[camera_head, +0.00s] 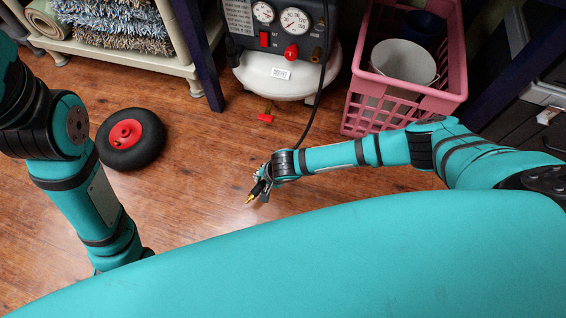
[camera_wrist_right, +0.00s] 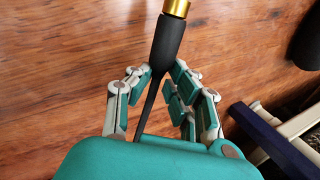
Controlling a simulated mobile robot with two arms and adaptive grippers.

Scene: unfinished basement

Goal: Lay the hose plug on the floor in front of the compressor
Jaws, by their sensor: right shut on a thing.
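The hose plug (camera_head: 254,193) has a brass tip and a black grip. It is held by my right gripper (camera_head: 263,182) over the wood floor in front of the compressor. In the right wrist view my right gripper (camera_wrist_right: 158,78) is shut around the black part of the hose plug (camera_wrist_right: 168,42), and its brass end points away. The compressor (camera_head: 277,68) has gauges, a white tank and a red valve, and stands at the top centre. A black hose (camera_head: 318,95) runs down from it towards the right gripper. My left arm is at the left, its gripper hidden behind my body.
A black wheel with a red hub (camera_head: 130,139) lies on the floor at left. A pink crate (camera_head: 405,92) with a white bucket (camera_head: 403,62) stands right of the compressor. A shelf with rugs (camera_head: 125,45) is at the upper left. The wood floor (camera_head: 205,185) between is clear.

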